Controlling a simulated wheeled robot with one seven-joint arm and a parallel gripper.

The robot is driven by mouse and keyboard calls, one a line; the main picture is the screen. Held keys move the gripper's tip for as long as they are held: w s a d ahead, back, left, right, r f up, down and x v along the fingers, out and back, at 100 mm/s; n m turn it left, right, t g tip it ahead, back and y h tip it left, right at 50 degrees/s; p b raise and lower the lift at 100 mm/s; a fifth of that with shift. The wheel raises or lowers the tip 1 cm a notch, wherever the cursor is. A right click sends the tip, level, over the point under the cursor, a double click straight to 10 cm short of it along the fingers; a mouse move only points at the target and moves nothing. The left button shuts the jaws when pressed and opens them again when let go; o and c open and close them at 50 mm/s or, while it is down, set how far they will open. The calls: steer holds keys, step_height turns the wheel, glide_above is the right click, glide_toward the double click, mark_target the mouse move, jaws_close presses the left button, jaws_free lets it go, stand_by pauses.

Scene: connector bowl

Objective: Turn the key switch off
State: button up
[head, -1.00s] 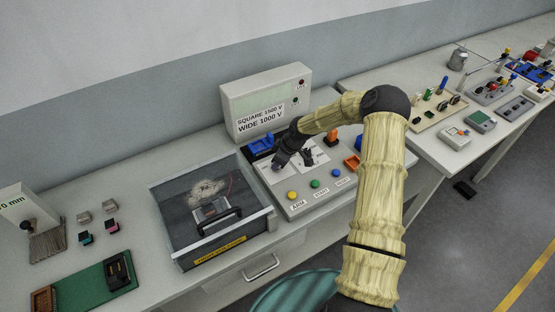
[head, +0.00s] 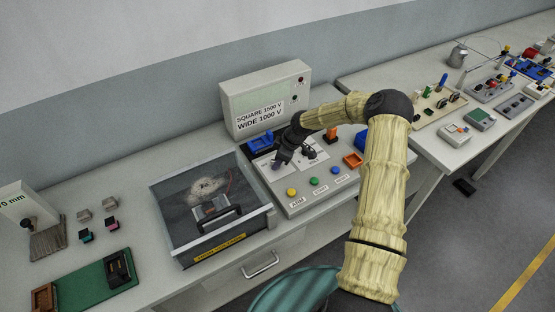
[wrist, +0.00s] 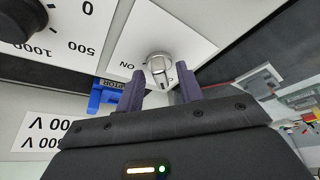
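The key switch (wrist: 158,65) is a round silver part on a white label plate in the wrist view, with "ON" printed to its left. Part of the label on its other side is cut off by a finger. My gripper (wrist: 162,88) is open, its two dark purple fingers apart and pointing toward the key switch. The switch shows between and just beyond the fingertips, and I cannot tell whether they touch it. In the head view my gripper (head: 280,163) is low over the left of the control panel (head: 300,202) and hides the switch.
A black dial (wrist: 22,18) marked 0, 500 and 1000 is beside the switch plate. Yellow, green and blue buttons (head: 314,182) line the panel's front. A voltage-labelled box (head: 265,95) stands behind. A clear-lidded case (head: 210,205) is left of the panel.

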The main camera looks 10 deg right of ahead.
steer(key=shift+a, duration=0.1)
steer(key=b+v, duration=0.3)
steer(key=v, duration=1.4)
steer(key=shift+r, duration=0.2)
steer(key=s+a+m+g+h, duration=0.1)
steer(key=s+a+m+h, duration=0.15)
steer(key=s+a, duration=0.45)
steer(key=s+r+m+t+h, duration=0.1)
steer(key=s+r+m, duration=0.1)
steer(key=s+m, duration=0.8)
steer(key=s, duration=0.9)
steer(key=shift+s+d+r+t, duration=0.2)
steer(key=shift+d+r+t, duration=0.05)
steer(key=shift+d+t, duration=0.1)
steer(key=shift+h, duration=0.25)
